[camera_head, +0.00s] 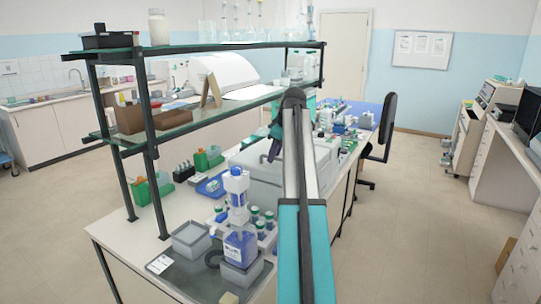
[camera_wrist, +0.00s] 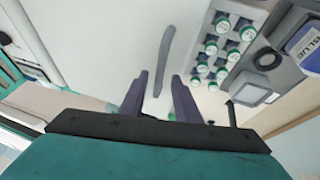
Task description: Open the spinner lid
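The spinner (camera_head: 258,163) is a pale boxy device on the bench in the head view, partly hidden behind my arm. In the wrist view its pale lid (camera_wrist: 105,40) fills the upper middle, with a slim curved grey handle (camera_wrist: 166,50) on it. The lid looks shut. My gripper (camera_wrist: 160,75) is open, its two dark purple fingers apart. The handle's lower end shows between the fingers in the picture; I cannot tell how far above it they are. Nothing is held. In the head view my gripper is mostly hidden by my arm.
A rack of green-and-white-capped bottles (camera_wrist: 218,50) stands right of the lid, beside a grey tray with a blue-labelled bottle (camera_wrist: 305,45). A two-tier shelf with dark posts (camera_head: 150,150) stands along the bench's left side. The floor on the right (camera_head: 420,220) is clear.

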